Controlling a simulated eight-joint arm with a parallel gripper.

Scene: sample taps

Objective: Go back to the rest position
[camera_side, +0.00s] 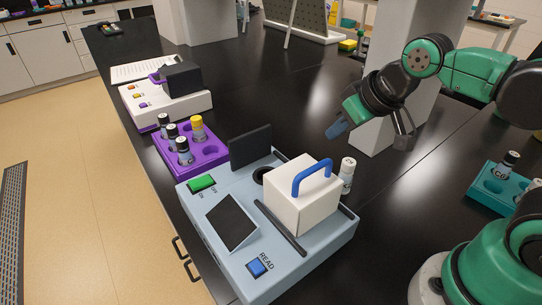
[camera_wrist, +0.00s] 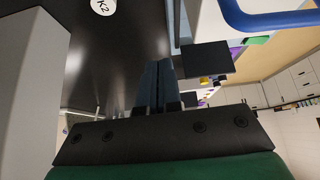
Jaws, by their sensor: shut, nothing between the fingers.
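My gripper (camera_side: 337,130) hangs in the air above the black bench, behind and to the right of the white box with a blue handle. Its blue-grey fingers are together and empty, which also shows in the wrist view (camera_wrist: 157,84). My green and black arm reaches in from the right edge of the side view. No sample is held, and nothing touches the fingers.
A light blue reader (camera_side: 326,248) carries the white box (camera_side: 300,206). A capped vial (camera_side: 347,172) stands beside the box. A purple rack (camera_side: 205,166) and a teal rack (camera_side: 486,190) hold vials. A grey pillar (camera_side: 385,130) stands behind my gripper.

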